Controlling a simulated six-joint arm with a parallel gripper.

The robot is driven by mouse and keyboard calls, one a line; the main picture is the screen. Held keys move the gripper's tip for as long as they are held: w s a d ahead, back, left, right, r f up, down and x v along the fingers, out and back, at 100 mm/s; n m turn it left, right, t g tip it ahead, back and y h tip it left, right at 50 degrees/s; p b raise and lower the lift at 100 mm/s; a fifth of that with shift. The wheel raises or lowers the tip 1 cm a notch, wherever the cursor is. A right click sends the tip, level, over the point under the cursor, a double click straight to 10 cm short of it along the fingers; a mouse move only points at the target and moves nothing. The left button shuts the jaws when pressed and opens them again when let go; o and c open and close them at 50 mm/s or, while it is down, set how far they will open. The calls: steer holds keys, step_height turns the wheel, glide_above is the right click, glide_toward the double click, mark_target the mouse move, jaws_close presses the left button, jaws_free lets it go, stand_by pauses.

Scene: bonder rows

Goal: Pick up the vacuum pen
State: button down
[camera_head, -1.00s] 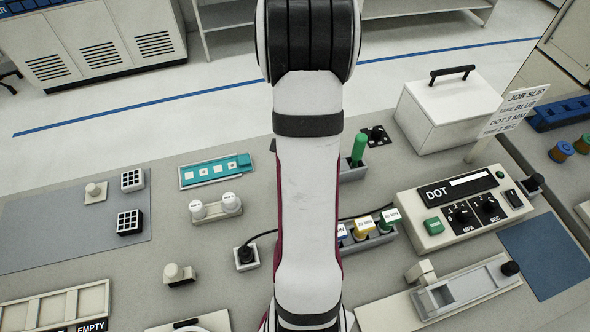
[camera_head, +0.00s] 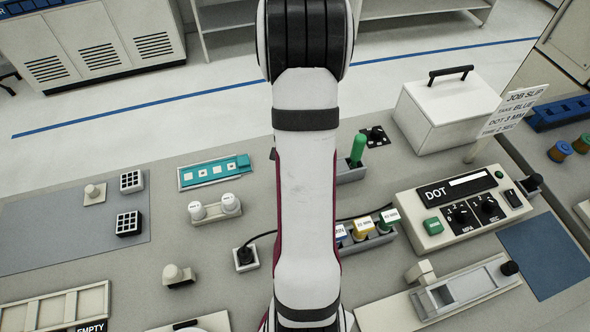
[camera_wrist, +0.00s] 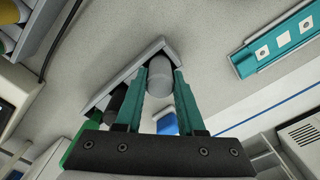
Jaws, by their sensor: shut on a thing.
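In the wrist view, my gripper (camera_wrist: 162,78) has its teal fingers closed on both sides of a grey, round-ended, upright piece, which I take to be the vacuum pen (camera_wrist: 160,71). A blue part shows lower down between the fingers. The pen stands at a grey holder (camera_wrist: 150,50); I cannot tell whether it is clear of it. A black piece and a green handle (camera_wrist: 75,140) are beside it at the left. In the head view my arm hides the gripper and the pen; the green handle (camera_head: 358,149) and one end of the holder (camera_head: 350,174) show.
A teal strip (camera_head: 214,172) and two white-capped jars (camera_head: 215,208) lie left of my arm. A rack of labelled bottles (camera_head: 366,232), a control box (camera_head: 460,205) and a white lidded box (camera_head: 447,108) stand to the right. A black cable (camera_head: 262,236) runs behind my arm.

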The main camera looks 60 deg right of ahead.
steer(key=r, duration=0.2)
steer(key=s+r, duration=0.1)
steer(key=r, duration=0.1)
steer(key=shift+r, duration=0.35)
steer(key=s+r, duration=0.6)
steer(key=s, duration=0.4)
steer(key=shift+s+r, duration=0.15)
steer(key=shift+s, duration=0.2)
steer(key=c, duration=1)
jaws_free()
jaws_close()
steer(key=w+a+r+n, duration=0.3)
steer(key=w+a+n, duration=0.25)
steer(key=w, duration=0.45)
steer(key=w+a+r+n, duration=0.3)
steer(key=w+a+n, duration=0.25)
steer(key=w, duration=0.55)
steer(key=w+a+r+n, duration=0.2)
steer(key=w+a+n, duration=0.1)
steer(key=a, duration=0.7)
steer(key=w+a+r+n, duration=0.2)
steer(key=w+a+n, duration=0.1)
steer(key=a, duration=0.7)
steer(key=shift+w+r+n, duration=0.2)
steer(key=shift+w+n, duration=0.15)
steer(key=shift+n, duration=0.15)
